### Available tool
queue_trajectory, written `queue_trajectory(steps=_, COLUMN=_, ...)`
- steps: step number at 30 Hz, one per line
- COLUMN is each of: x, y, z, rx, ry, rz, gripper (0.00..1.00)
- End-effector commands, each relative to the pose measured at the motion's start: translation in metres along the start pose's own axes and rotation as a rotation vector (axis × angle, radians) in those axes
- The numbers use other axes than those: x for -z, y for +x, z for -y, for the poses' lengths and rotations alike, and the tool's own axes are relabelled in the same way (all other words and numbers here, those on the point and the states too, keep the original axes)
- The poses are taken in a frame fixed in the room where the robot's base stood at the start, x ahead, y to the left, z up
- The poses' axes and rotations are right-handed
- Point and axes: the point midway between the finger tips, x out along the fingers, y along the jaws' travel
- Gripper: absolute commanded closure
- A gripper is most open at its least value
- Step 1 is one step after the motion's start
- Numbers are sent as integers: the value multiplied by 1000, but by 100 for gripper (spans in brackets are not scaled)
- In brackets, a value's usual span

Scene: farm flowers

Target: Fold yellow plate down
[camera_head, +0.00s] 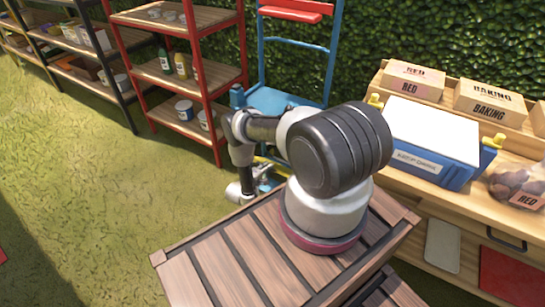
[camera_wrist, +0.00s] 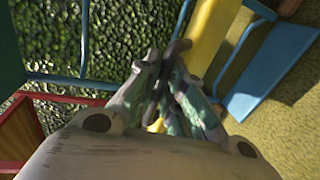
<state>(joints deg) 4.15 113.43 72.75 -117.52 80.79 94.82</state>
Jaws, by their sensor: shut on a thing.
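The yellow plate (camera_wrist: 213,32) shows in the wrist view as a long slanting strip, with its lower part hidden behind my fingers. My gripper (camera_wrist: 174,50) is shut on it, with the fingertips together at its left edge; the exact contact is hard to see. In the head view, only a small yellow strip (camera_head: 272,161) shows low by the blue hand truck (camera_head: 272,101), largely behind my arm. My gripper is low there too, in front of the truck, partly hidden by my arm.
A red shelf (camera_head: 205,87) with bottles and tins stands left of the truck. A wooden bench (camera_head: 455,205) with a blue box (camera_head: 430,150) is on the right. A hedge (camera_head: 400,35) closes the back. Open grass (camera_head: 90,180) lies to the left.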

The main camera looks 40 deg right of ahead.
Motion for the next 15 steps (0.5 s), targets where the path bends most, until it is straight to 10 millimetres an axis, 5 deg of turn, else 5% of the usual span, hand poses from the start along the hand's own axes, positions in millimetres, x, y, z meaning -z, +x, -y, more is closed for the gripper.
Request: queue_trajectory(steps=15, x=0, y=-19, z=33, rx=2, ry=-2, rz=-1, gripper=100)
